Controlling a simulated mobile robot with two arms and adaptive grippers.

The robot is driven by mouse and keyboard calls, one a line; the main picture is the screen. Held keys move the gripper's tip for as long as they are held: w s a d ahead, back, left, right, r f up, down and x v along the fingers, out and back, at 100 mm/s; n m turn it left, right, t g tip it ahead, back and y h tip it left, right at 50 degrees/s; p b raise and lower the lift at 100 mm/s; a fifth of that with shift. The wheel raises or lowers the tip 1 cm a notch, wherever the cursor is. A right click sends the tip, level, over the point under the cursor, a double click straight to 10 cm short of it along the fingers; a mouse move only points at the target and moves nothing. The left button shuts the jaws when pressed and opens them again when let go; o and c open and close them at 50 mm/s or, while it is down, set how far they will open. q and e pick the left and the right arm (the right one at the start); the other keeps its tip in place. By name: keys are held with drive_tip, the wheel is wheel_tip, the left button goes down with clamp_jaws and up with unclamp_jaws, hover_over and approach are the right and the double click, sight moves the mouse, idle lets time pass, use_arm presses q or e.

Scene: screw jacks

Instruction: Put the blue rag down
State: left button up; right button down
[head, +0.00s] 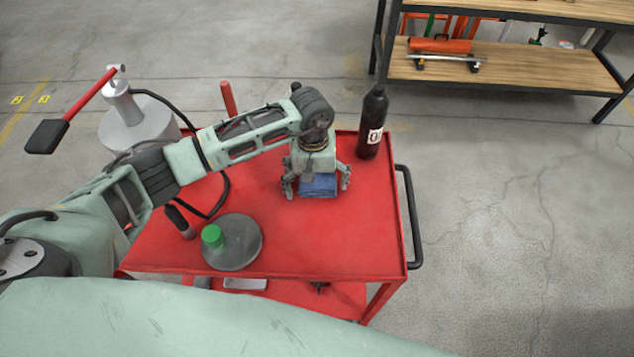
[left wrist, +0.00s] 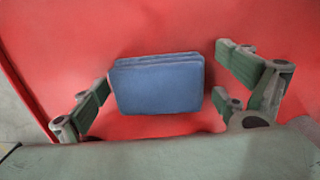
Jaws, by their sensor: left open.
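The blue rag (head: 318,186) is a folded blue pad lying on the red top of the cart (head: 300,235), towards its right side. My left gripper (head: 317,192) is over the rag, pointing down, with its fingers spread to either side of it. In the left wrist view the rag (left wrist: 158,84) lies between the open fingers of my left gripper (left wrist: 165,98), with a gap visible on both sides. The rag appears to rest flat on the red surface. My right gripper is not in view.
A dark bottle (head: 372,122) stands behind and right of the rag. A grey round base with a green cap (head: 212,236) sits at the front left. Red surface is clear right and front of the rag.

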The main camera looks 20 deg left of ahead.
use_arm(q)
drive_tip(key=shift+r+p, duration=0.45)
drive_tip(key=shift+p, duration=0.1)
wheel_tip(320, 180, up, 12)
drive_tip(key=b, duration=0.3)
drive_tip(key=shift+a, duration=0.3)
drive_tip(key=shift+w+f, duration=0.1)
drive_tip(key=shift+f, duration=0.05)
